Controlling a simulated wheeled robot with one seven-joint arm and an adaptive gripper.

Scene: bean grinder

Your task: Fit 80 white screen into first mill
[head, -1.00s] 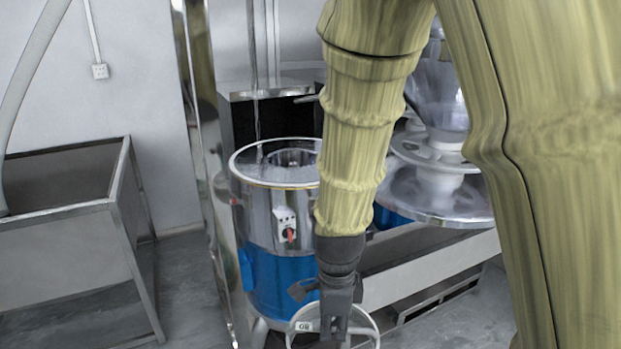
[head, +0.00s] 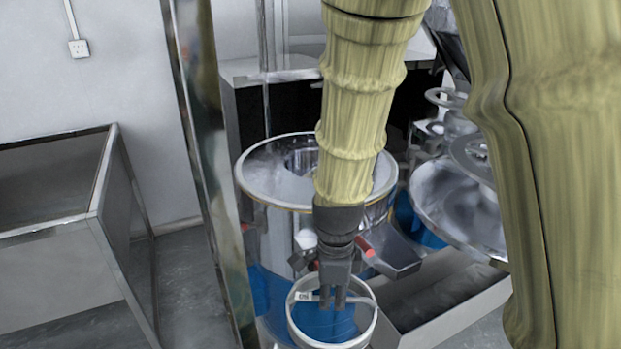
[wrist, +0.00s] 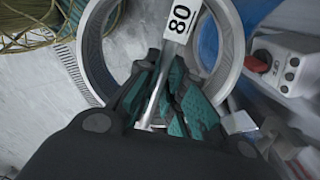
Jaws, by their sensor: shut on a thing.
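The 80 white screen (head: 291,318) is a white ring with a bar across it; in the wrist view the ring (wrist: 232,55) shows with a label reading 80 on the bar. My gripper (head: 334,303) is shut on that bar; its teal finger pads (wrist: 170,105) clasp it in the wrist view. The first mill (head: 280,228) is a steel drum with a round open top and a blue lower part. The ring hangs in front of the drum, below its top rim. My arm hides part of the mill's opening.
A control box with a red knob (wrist: 256,64) is on the drum's front, close to the ring. A steel bin (head: 75,262) stands at the left, with open floor beside it. A second machine with wide metal discs (head: 455,205) is at the right.

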